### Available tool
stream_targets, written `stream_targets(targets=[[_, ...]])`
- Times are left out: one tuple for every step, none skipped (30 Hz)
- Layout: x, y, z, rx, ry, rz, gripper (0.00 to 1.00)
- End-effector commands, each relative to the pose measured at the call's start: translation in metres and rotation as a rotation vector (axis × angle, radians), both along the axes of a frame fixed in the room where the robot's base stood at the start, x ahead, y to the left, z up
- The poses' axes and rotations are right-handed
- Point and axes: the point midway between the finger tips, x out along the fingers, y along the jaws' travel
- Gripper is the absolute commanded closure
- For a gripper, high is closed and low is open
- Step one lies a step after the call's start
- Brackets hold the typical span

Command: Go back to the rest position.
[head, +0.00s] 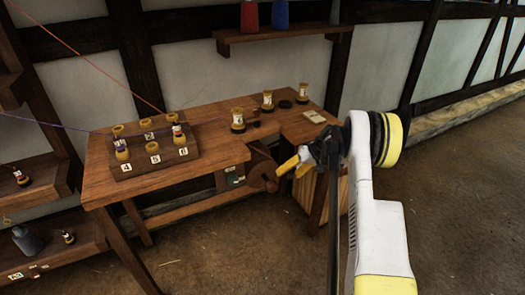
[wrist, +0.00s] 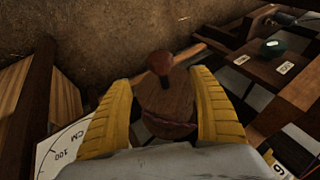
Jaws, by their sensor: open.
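My gripper (head: 291,166) is in the head view, just right of the wooden crank wheel (head: 259,163) at the bench's right front. It also shows in the wrist view (wrist: 164,80), with its two yellow fingers spread wide apart and nothing clasped between them. The round wooden wheel (wrist: 166,106) and its knob (wrist: 160,62) appear between the fingers in that view. I cannot tell how far beyond the fingertips they lie. The lower part of the wheel is hidden by the gripper's body.
The wooden bench (head: 200,182) carries a block with numbered yellow-topped posts (head: 152,149) and several labelled spools (head: 238,119). A wall shelf (head: 280,35) holds a red and a blue cone. Left shelves (head: 45,252) hold a grey bottle. Open floor (head: 465,185) lies to the right.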

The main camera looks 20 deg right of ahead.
Motion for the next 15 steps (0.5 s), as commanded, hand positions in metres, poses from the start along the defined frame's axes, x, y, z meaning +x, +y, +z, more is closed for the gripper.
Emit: stream_targets(targets=[[0.0,0.0,0.0,0.0,0.0,0.0,0.28],[0.0,0.0,0.0,0.0,0.0,0.0,0.28],[0.0,0.0,0.0,0.0,0.0,0.0,0.28],[0.0,0.001,0.001,-0.001,0.0,0.0,0.28],[0.0,0.002,0.003,-0.002,0.001,0.0,0.28],[0.0,0.004,0.008,-0.005,0.002,0.0,0.28],[0.001,0.007,0.013,-0.009,0.003,-0.001,0.28],[0.001,0.011,0.021,-0.014,0.004,-0.002,0.28],[0.001,0.017,0.033,-0.024,0.006,-0.004,0.28],[0.0,0.023,0.044,-0.034,0.009,-0.006,0.28],[-0.001,0.03,0.057,-0.044,0.011,-0.009,0.28],[-0.003,0.041,0.076,-0.061,0.013,-0.013,0.28],[-0.006,0.049,0.09,-0.073,0.016,-0.016,0.28],[-0.01,0.059,0.105,-0.087,0.017,-0.019,0.28],[-0.015,0.07,0.124,-0.105,0.018,-0.025,0.28]])
